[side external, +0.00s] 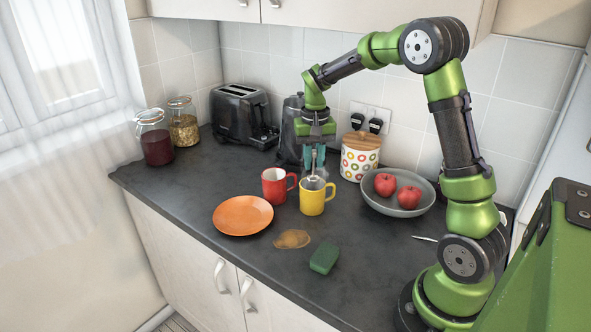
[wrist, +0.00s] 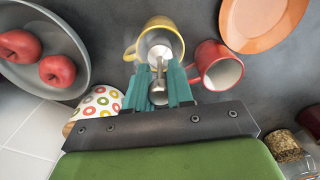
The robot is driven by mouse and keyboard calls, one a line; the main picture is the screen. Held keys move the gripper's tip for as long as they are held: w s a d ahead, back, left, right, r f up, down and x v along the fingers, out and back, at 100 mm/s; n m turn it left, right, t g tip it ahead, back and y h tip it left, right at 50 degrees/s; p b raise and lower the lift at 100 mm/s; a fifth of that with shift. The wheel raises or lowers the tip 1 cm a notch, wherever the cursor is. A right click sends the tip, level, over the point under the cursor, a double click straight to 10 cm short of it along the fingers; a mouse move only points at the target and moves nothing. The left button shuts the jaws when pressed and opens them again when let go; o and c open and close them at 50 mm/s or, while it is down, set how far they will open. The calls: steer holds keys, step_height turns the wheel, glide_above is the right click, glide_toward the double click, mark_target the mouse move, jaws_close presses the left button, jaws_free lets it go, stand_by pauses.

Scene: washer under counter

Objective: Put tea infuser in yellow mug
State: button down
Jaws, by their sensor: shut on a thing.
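The yellow mug (side external: 313,199) stands upright on the counter, just right of the red mug (side external: 275,186). The yellow mug (wrist: 157,24) also shows at the top of the wrist view, with the red mug (wrist: 219,67) to its right. My gripper (side external: 314,168) points down above the yellow mug and is shut on the metal tea infuser (wrist: 159,90). The infuser's lower end is at the yellow mug's opening; it appears partly inside, but how deep I cannot tell. In the wrist view, the teal fingers of my gripper (wrist: 160,78) flank the infuser.
An orange plate (side external: 243,215), a brown spill (side external: 292,239) and a green sponge (side external: 324,258) lie in front. A grey bowl (side external: 398,205) with two apples is to the right. A dotted canister (side external: 359,163), black kettle (side external: 291,130) and toaster (side external: 241,115) stand behind.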

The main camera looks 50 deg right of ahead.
mark_target(313, 177)
steer(key=shift+f, duration=2.45)
steer(key=shift+f, duration=0.1)
steer(key=c, duration=1.3)
jaws_free()
steer(key=shift+o, duration=0.2)
